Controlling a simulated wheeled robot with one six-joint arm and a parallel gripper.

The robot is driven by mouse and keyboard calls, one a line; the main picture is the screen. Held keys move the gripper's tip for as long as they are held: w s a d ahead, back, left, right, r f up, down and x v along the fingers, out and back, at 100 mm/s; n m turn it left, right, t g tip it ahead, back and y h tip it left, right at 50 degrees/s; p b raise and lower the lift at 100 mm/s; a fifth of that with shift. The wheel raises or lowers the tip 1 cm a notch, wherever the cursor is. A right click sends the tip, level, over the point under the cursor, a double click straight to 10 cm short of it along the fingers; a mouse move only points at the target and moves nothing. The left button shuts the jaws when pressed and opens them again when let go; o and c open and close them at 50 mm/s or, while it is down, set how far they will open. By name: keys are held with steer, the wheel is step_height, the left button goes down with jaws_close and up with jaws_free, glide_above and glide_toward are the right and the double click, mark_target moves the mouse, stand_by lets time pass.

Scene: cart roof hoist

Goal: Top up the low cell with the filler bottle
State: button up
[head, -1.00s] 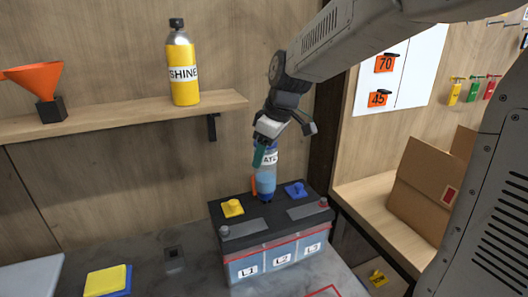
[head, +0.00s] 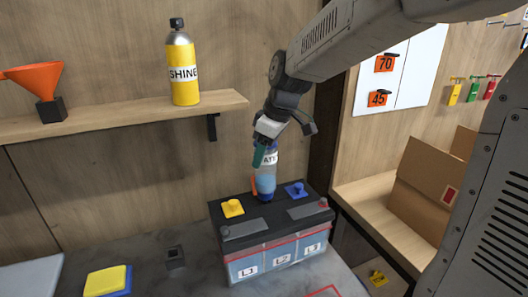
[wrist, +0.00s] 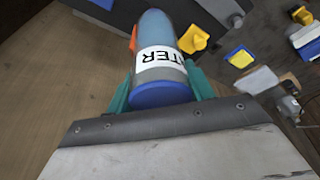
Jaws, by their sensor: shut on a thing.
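My gripper (head: 264,154) is shut on the filler bottle (head: 266,180), a clear bottle with blue liquid and a white label. In the wrist view, the teal fingers (wrist: 160,92) clasp the bottle (wrist: 158,62), whose blue base faces the camera and whose label reads WATER. The bottle is upside down, nose at the top of the battery (head: 272,240) between a yellow cap (head: 232,208) and a blue cap (head: 296,190). The nose hides the spot beneath it; I cannot tell how deep it sits. The cell windows are marked L1, L2 and L3.
A shelf (head: 120,116) on the left holds a yellow SHINE bottle (head: 183,72) and an orange funnel (head: 36,80). A yellow sponge (head: 104,281) and a small black holder (head: 175,258) are on the bench. An open cardboard box (head: 425,200) is at the right.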

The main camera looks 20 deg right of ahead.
steer(key=shift+r, duration=0.1)
stand_by(0.3)
steer(key=shift+r, duration=5.9)
